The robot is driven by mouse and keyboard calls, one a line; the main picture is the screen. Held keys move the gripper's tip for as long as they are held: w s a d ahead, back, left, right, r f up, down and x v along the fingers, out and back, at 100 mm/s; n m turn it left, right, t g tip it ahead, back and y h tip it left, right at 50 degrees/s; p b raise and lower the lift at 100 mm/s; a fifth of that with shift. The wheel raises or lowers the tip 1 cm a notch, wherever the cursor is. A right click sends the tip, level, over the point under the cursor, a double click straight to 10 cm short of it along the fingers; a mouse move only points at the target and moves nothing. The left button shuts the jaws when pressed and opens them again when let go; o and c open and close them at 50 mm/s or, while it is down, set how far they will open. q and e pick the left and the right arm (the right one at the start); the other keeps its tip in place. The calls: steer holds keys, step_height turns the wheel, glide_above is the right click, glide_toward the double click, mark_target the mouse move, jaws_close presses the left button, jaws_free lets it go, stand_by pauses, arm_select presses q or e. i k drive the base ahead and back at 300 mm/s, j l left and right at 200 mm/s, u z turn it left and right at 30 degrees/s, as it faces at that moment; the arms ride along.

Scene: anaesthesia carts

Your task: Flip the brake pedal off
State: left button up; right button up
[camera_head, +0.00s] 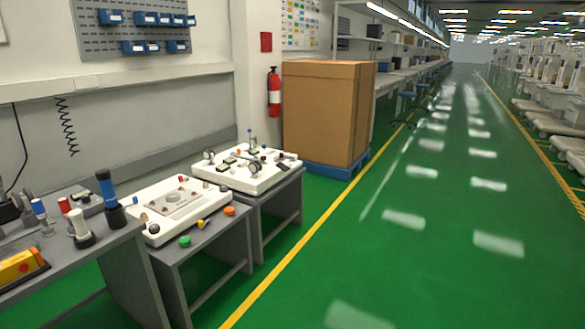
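I cannot pick out a brake pedal for certain in the head view. A white base unit (227,173) with dark wheel-like parts and small fittings lies on the farther grey table. A second white unit (150,205) with a raised centre plate and coloured knobs lies on the nearer grey table. White carts (566,103) stand in a row along the far right; their pedals are too small to make out. Neither of my grippers is in view.
A grey bench (117,241) with bottles and a yellow device (20,266) is at the lower left. A large cardboard box (318,112) on a blue pallet (338,170) stands beyond the tables. The green floor (400,260) right of the yellow line is clear.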

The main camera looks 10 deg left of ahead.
mark_target(280, 166)
steer(key=i+j+u, duration=0.25)
steer(key=i, duration=0.7)
steer(key=i+u, duration=0.25)
steer(key=i, duration=0.65)
steer(key=i+z, duration=0.1)
steer(key=i, duration=0.5)
steer(key=i+j+z, duration=0.1)
steer(key=i, duration=0.55)
steer(key=i+j+z, duration=0.1)
steer(key=i, duration=0.5)
steer(key=k+j+u, duration=0.25)
steer(key=u, duration=0.15)
steer(key=k+j+u, duration=0.2)
steer(key=j+u, duration=0.25)
steer(key=k+j+u, duration=0.15)
steer(key=u, duration=0.25)
steer(key=k+j+u, duration=0.1)
steer(key=j+u, duration=0.3)
steer(key=j, duration=0.15)
steer(key=j+u, duration=0.85)
steer(key=i+j, duration=0.05)
